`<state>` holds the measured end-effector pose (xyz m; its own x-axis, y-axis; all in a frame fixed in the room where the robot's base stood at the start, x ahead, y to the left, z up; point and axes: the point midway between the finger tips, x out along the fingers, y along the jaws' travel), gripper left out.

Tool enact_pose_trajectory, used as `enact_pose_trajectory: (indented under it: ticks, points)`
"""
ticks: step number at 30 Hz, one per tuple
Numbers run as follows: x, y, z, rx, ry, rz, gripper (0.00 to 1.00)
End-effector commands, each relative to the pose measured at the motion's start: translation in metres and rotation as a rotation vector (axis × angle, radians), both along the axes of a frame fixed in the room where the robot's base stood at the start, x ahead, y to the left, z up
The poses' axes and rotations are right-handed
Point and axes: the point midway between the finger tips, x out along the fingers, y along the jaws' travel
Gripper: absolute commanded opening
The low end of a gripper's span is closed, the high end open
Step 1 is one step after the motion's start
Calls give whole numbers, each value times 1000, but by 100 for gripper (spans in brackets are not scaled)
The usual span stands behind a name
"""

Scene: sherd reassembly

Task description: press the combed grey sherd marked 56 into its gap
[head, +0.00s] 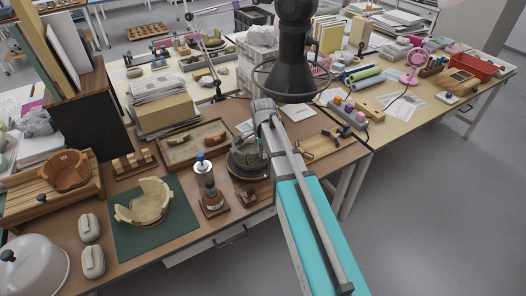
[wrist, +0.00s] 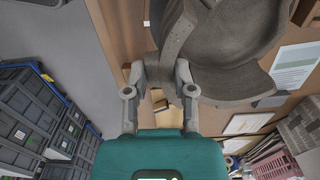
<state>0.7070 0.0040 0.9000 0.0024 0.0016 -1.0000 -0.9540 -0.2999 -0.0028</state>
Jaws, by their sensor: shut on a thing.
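The grey pot (head: 243,163) stands on a dark round stand on the brown table in the head view, just left of my arm. In the wrist view the pot (wrist: 240,50) fills the upper right, its curved wall and rim large. My gripper (wrist: 160,72) is shut on a grey sherd (wrist: 171,45), which sticks up from between the fingers. The sherd lies against or very close to the pot's wall; I cannot tell if it is seated. The mark 56 and the gap are not readable. In the head view my arm hides most of the gripper and sherd.
A jar with a blue top (head: 203,172) stands close left of the pot. A tan broken bowl (head: 146,203) sits on a green mat (head: 180,236). A shallow tray (head: 171,153) with sherds lies behind. A wooden frame (head: 322,146) is right of my arm.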

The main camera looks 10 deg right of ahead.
Motion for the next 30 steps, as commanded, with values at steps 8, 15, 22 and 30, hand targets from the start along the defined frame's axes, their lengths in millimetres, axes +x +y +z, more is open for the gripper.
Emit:
enact_pose_trajectory:
  ticks: [8,15,22,30]
  points:
    - [4,1,-10,0,0,0,0]
    - [6,1,-13,0,0,0,0]
    - [6,1,-13,0,0,-1,0]
    - [6,1,-13,0,-1,-2,0]
